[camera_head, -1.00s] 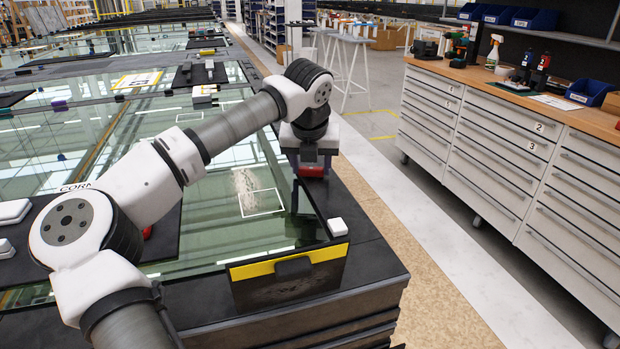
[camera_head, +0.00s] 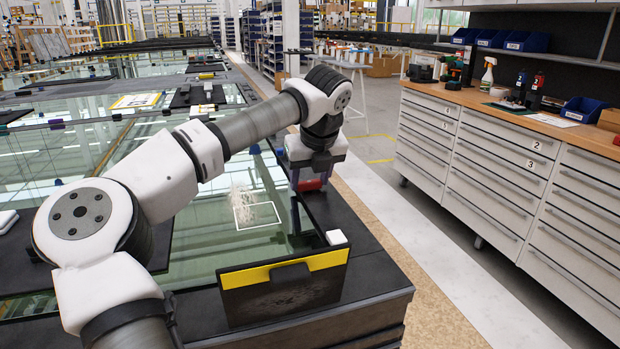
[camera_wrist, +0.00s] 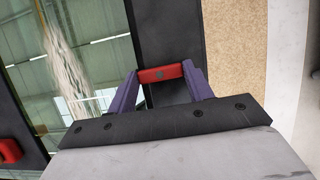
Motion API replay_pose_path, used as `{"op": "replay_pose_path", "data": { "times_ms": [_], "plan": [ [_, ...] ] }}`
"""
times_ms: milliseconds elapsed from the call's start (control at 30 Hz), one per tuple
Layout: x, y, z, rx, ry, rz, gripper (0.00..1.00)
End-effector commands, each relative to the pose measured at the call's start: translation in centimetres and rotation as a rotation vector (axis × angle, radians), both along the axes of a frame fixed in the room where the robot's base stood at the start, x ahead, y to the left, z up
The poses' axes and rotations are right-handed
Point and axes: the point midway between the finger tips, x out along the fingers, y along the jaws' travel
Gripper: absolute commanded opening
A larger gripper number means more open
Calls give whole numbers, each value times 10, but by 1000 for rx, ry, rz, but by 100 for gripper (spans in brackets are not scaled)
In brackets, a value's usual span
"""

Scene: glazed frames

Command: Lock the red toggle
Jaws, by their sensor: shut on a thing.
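The red toggle (camera_wrist: 161,74) lies across between the two purple fingers of my gripper (camera_wrist: 160,78) in the wrist view, on the dark table border. The fingers are shut on its two ends. In the head view the red toggle (camera_head: 311,185) shows as a small red patch below my wrist, at the right edge of the glass table; my gripper (camera_head: 309,178) reaches down to it and partly hides it. I cannot tell from these frames which way the toggle is turned.
Another red part (camera_wrist: 9,150) is at the left in the wrist view. A drawer cabinet (camera_head: 480,160) stands right, across a clear aisle.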

Motion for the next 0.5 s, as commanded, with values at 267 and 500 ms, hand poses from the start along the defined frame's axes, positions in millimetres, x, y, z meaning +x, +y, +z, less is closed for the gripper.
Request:
{"op": "replay_pose_path", "data": {
  "times_ms": [267, 500],
  "plan": [
    [0, 0, 0, 0, 0, 1, 60],
    [0, 0, 0, 0, 0, 1, 73]
  ]
}}
